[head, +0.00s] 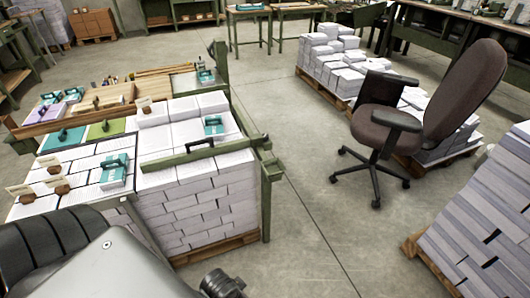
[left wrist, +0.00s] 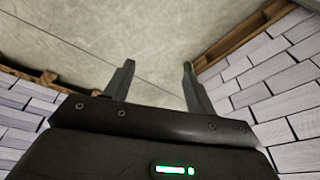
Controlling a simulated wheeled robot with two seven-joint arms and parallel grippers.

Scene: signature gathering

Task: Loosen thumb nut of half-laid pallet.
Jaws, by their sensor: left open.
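A block of stacked white paper (head: 190,205) stands on a wooden pallet (head: 218,246) at left centre in the head view. A green frame runs along it, with a post (head: 266,200) at its right corner. A green bar with a black handle (head: 199,145) lies across its top. I cannot make out a thumb nut. In the left wrist view my left gripper (left wrist: 158,66) is open and empty, its fingers over bare floor between paper stacks. The left gripper's fingers do not show clearly in the head view. My right gripper is not in view.
An office chair (head: 400,125) stands at the right, beside a pallet load of paper (head: 330,65). Another paper stack (head: 485,215) is at the lower right. Teal boxes (head: 115,170) and small cards lie on the left stacks. The concrete floor (head: 315,220) between them is clear.

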